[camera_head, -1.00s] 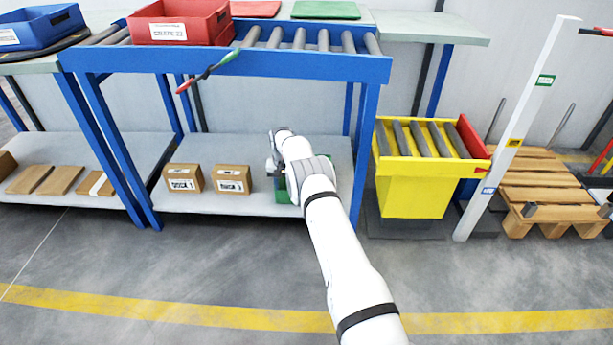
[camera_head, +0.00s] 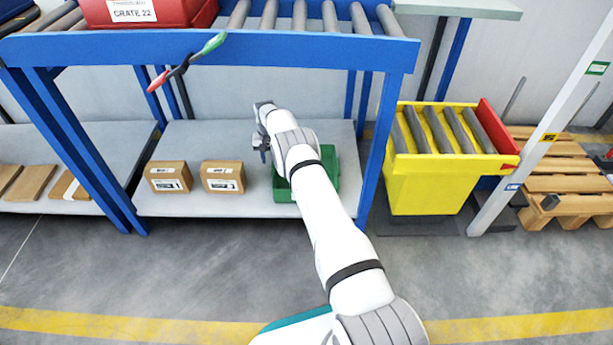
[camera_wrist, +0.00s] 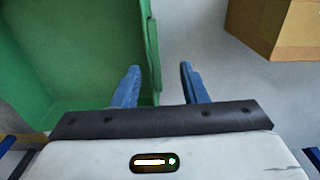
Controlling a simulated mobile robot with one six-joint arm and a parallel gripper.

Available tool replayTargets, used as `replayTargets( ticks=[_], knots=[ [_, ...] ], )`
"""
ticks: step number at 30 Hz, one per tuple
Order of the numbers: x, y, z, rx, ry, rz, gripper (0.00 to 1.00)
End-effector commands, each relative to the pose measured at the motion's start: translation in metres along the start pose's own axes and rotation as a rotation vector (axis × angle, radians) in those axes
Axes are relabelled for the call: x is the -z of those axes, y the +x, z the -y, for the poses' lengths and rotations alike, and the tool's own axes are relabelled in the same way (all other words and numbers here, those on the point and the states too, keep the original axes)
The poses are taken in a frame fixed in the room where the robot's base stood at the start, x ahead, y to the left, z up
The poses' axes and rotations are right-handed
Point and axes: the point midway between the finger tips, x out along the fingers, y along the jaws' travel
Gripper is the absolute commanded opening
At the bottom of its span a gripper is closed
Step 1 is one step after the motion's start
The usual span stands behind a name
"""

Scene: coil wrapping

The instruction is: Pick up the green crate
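The green crate (camera_head: 330,178) sits on the lower grey shelf, and my arm hides part of it in the head view. In the wrist view the crate (camera_wrist: 60,60) fills the upper left, open at the top, with one side wall running down the middle. My gripper (camera_wrist: 158,82) is open, its blue fingers on either side of that wall's line: one over the crate's inside, one outside over the shelf. Wall and fingers appear apart. In the head view my gripper (camera_head: 264,146) is at the crate's left side.
Two cardboard boxes (camera_head: 222,177) stand left of the crate; one box (camera_wrist: 275,28) shows near my gripper in the wrist view. Blue posts and a roller rack (camera_head: 210,48) with a red crate (camera_head: 150,12) stand around and above. A yellow bin (camera_head: 430,185) is at right.

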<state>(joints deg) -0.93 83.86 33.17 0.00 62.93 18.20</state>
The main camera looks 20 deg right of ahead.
Motion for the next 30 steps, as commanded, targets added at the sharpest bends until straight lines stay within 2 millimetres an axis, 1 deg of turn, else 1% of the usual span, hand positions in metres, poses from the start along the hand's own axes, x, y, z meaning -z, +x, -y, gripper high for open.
replayTargets(
  ticks=[1, 6, 8, 10, 16, 30],
  knots=[
    [-0.001, 0.009, -0.003, -0.001, 0.003, 0.002, 0.39],
    [-0.004, 0.037, -0.008, -0.001, 0.007, 0.002, 0.39],
    [-0.003, 0.044, -0.009, 0.000, 0.008, 0.001, 0.39],
    [-0.003, 0.046, -0.009, 0.000, 0.009, 0.000, 0.39],
    [-0.002, 0.045, -0.010, 0.000, 0.010, 0.000, 0.39],
    [-0.002, 0.045, -0.011, 0.000, 0.010, 0.001, 0.01]
  ],
)
